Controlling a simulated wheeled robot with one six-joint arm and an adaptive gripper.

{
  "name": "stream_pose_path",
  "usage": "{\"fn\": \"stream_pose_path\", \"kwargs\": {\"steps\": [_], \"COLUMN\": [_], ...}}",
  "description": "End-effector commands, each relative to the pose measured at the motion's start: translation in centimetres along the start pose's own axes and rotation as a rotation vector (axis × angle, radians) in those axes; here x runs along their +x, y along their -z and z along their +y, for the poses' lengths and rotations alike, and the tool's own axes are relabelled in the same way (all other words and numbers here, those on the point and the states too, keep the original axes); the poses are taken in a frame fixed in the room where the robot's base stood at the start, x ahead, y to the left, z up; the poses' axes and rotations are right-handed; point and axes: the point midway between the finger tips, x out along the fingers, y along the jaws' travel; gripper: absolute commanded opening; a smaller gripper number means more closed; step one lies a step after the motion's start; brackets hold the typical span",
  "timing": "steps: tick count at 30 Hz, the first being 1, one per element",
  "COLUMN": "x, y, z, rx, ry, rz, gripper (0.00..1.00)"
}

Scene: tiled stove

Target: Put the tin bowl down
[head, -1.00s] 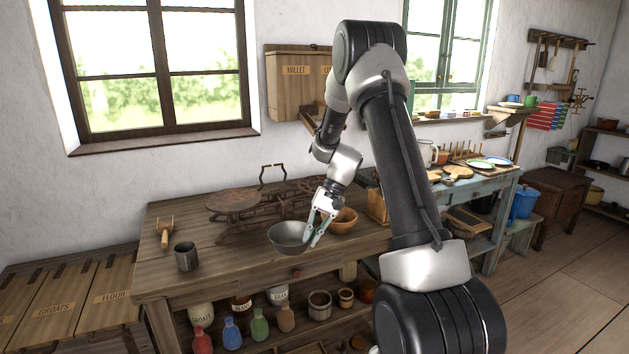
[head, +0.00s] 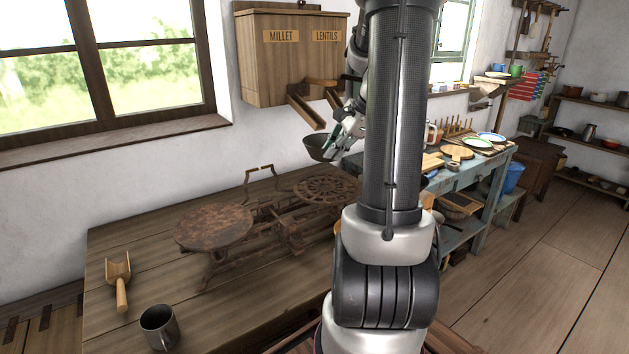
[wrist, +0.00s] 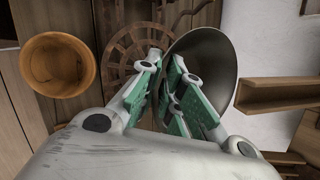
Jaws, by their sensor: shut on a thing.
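The grey tin bowl (head: 318,148) is held up in the air in the head view, below the wall box and above the back of the table. My gripper (head: 343,138) is shut on its rim from the right side. In the wrist view the bowl (wrist: 212,65) shows at upper right, with my gripper's green-padded fingers (wrist: 168,92) closed on its near edge. The bowl looks tilted in the wrist view, and part of it is hidden behind the fingers. My arm hides the right part of the table in the head view.
A rusty scale with a flat plate (head: 214,227) and a spoked plate (head: 327,189) stands on the table (head: 150,260). A wooden scoop (head: 119,280) and tin mug (head: 159,326) are at left. A wooden bowl (wrist: 58,65) is left of my fingers. A box (head: 290,60) with chutes hangs behind.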

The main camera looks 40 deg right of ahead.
Motion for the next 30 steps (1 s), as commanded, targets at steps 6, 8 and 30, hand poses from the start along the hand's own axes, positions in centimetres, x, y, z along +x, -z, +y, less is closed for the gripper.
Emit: {"fn": "stream_pose_path", "kwargs": {"steps": [6, 8, 30], "x": [2.8, 3.7, 8.2], "y": [1.4, 1.8, 3.6], "z": [1.6, 2.0, 4.1], "rx": [0.020, 0.019, 0.014], "ry": [0.002, 0.001, 0.003], "rz": [0.005, 0.005, 0.006], "gripper": [0.00, 0.00, 0.00]}}
